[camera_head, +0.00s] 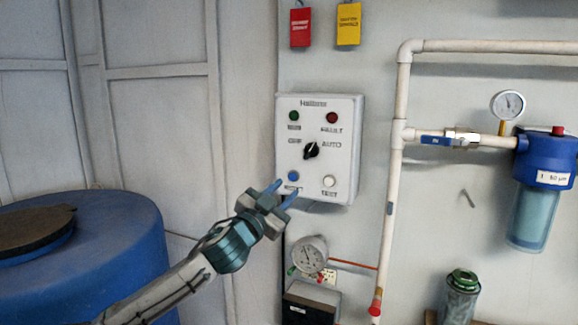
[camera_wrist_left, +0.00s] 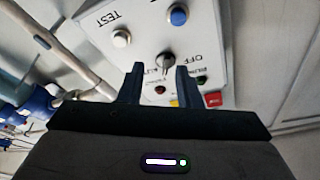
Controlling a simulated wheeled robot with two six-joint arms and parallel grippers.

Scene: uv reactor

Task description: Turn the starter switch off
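The starter switch (camera_head: 311,150) is a black rotary knob in the middle of a white control box (camera_head: 345,112) on the wall. OFF is printed at its upper left and AUTO at its right; its pale pointer mark seems to lean toward AUTO. My left gripper (camera_head: 283,191) is open and empty, below and left of the knob in the head view, overlapping the box's lower left corner. In the left wrist view the knob (camera_wrist_left: 166,62) shows beyond the gap between the open fingertips (camera_wrist_left: 158,72), apparently not touched. My right gripper is not in view.
The box also bears a blue button (camera_head: 293,176), a white TEST button (camera_head: 329,181), a green lamp (camera_head: 294,116) and a red lamp (camera_head: 332,118). A white pipe (camera_head: 396,180) runs right of it. A gauge (camera_head: 309,254) is below; a blue tank (camera_head: 110,250) stands left.

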